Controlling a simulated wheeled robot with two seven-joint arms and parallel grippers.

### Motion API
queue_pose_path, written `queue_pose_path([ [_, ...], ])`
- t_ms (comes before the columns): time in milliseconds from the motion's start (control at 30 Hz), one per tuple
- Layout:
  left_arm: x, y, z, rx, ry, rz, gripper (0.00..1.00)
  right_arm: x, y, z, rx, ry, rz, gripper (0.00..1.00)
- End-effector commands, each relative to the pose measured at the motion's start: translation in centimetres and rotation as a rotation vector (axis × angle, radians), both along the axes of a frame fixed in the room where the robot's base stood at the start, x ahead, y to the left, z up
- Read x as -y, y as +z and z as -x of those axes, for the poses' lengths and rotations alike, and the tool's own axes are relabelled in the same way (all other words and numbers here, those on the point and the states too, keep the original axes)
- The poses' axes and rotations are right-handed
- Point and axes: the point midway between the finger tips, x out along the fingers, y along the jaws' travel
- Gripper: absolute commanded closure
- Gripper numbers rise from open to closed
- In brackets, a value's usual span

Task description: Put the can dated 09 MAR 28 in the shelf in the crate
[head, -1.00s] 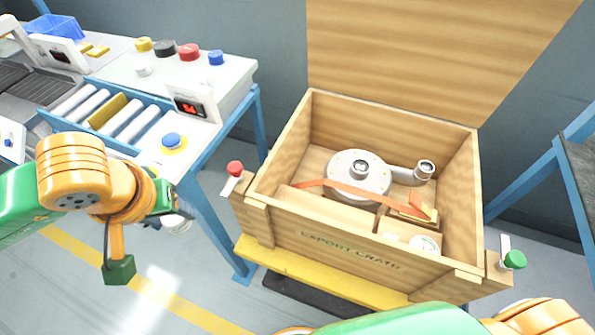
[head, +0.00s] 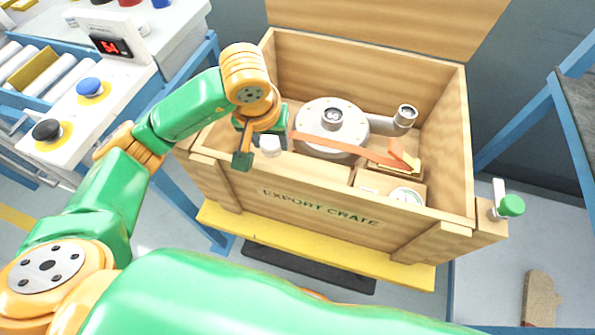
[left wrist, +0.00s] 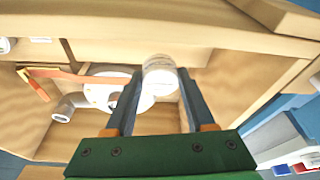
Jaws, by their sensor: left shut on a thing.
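The open wooden export crate (head: 320,208) stands in the middle of the head view. My left gripper (head: 263,137) is over the crate's front left part, shut on a small white can (head: 270,147). In the left wrist view the can (left wrist: 160,78) sits between the two fingertips (left wrist: 159,74), with wood and part of the blower behind it. Faint print shows on the can, but no date can be read. I cannot tell whether the can touches anything below. My right gripper is out of view.
Inside the crate are a round grey blower (head: 318,146) with a pipe (head: 404,118), an orange strap (head: 360,150) and a gauge (head: 405,196). A green-knobbed clamp (head: 511,205) sticks out at right. A blue-framed bench with buttons (head: 90,86) stands at left.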

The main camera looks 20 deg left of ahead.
Motion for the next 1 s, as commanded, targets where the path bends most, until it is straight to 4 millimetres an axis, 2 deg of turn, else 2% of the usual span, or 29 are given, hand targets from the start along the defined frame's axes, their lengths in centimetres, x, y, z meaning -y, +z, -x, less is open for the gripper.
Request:
queue_pose_path([
  [33, 0.0, -1.7, 0.2, -0.009, 0.0, 0.0, 1.0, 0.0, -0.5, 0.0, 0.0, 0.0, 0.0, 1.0],
  [333, 0.0, -7.4, 0.1, -0.004, 0.0, 0.0, 1.0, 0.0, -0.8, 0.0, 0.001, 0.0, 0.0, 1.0],
  [400, 0.0, -8.0, 0.1, -0.002, 0.001, -0.002, 1.0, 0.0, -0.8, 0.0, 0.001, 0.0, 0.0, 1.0],
  [767, 0.0, -8.5, 0.0, 0.001, -0.001, 0.0, 1.0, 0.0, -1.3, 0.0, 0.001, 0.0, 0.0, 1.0],
  [800, 0.0, -8.3, 0.0, 0.0, -0.001, 0.0, 0.35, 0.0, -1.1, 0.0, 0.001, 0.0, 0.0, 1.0],
  [867, 0.0, -8.3, 0.0, 0.0, -0.001, 0.0, 0.19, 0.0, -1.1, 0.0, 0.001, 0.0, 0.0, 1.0],
  [900, 0.0, -8.3, 0.0, 0.0, -0.001, 0.0, 0.16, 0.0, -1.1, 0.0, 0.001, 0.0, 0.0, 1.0],
  [1000, 0.0, -8.3, 0.0, 0.0, -0.001, 0.0, 0.16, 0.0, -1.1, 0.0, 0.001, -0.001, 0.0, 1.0],
])
